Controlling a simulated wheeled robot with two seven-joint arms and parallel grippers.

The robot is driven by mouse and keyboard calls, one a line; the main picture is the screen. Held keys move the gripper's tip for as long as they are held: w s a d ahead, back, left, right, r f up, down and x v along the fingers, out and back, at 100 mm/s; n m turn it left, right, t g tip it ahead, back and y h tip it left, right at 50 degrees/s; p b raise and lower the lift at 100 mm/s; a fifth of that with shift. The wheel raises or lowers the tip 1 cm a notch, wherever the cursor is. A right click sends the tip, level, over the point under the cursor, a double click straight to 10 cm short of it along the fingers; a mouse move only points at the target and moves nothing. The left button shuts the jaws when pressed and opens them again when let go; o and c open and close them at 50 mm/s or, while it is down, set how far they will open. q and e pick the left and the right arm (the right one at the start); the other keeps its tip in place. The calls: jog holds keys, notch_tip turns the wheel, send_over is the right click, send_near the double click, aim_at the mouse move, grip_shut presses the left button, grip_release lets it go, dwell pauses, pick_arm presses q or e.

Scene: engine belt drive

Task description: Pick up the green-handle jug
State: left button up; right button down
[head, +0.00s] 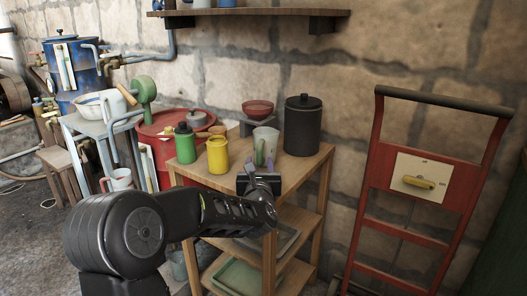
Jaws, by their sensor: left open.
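The green-handle jug (265,136) is a pale grey vessel standing upright on the top of the wooden shelf table (203,177). Its green handle (260,153) faces toward me. My left gripper (262,172) is open just in front of the jug, at the table's front edge, close to the handle. I cannot tell whether a finger touches the handle. The gripper hides the lower front of the jug. My right gripper is not in view.
A yellow jug (218,157) and a green jug (185,146) stand left of the jug. A black canister (303,128) stands to its right, and a red bowl (257,109) behind. A red hand truck (369,197) leans at the right.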

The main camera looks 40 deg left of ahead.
pick_arm(q)
jog(key=shift+x, duration=0.95)
grip_shut()
dwell(1.1)
